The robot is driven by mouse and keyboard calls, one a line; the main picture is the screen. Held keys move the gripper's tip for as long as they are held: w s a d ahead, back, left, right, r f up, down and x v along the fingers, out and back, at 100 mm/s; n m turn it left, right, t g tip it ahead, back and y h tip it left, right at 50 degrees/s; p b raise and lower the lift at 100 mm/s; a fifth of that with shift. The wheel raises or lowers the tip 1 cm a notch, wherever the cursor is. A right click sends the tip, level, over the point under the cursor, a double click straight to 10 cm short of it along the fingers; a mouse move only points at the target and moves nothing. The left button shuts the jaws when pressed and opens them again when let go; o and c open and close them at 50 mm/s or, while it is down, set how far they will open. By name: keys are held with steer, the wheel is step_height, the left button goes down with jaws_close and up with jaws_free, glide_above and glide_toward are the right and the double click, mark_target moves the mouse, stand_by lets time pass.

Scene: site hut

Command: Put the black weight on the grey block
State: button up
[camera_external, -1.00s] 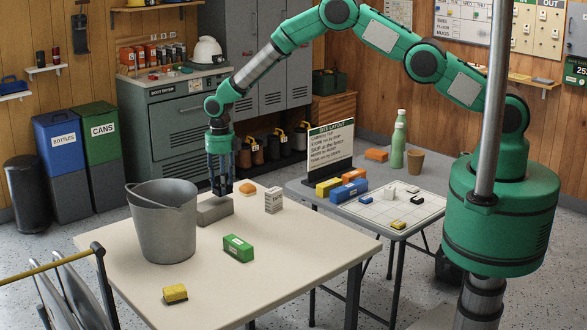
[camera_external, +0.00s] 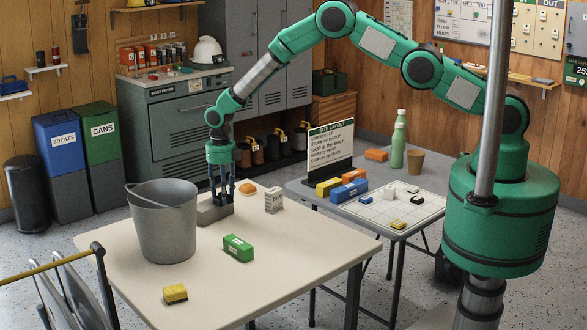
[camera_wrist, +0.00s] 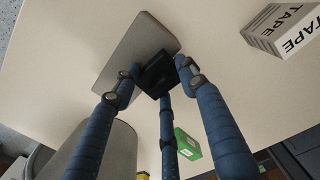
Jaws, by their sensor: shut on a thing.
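The black weight (camera_wrist: 158,74) is gripped between the three blue fingers of my gripper (camera_wrist: 160,82) in the wrist view. In the external view my gripper (camera_external: 222,196) points straight down at the right part of the grey block (camera_external: 208,215), and the fingers largely hide the weight. The grey block lies flat on the pale table; in the wrist view the block (camera_wrist: 130,48) shows just under and beside the weight. I cannot tell whether the weight touches the block's top.
A metal bucket (camera_external: 165,225) stands close left of the block. A tape box (camera_external: 274,200) and an orange-brown item (camera_external: 248,188) are to the right. A green box (camera_external: 238,248) and a yellow block (camera_external: 175,293) lie nearer. The table's right front is clear.

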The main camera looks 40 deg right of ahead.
steer(key=o, duration=1.5)
steer(key=shift+f, duration=0.1)
steer(key=shift+o, duration=0.2)
step_height(320, 180, up, 12)
steer(key=shift+p, duration=0.35)
steer(key=shift+r, duration=0.25)
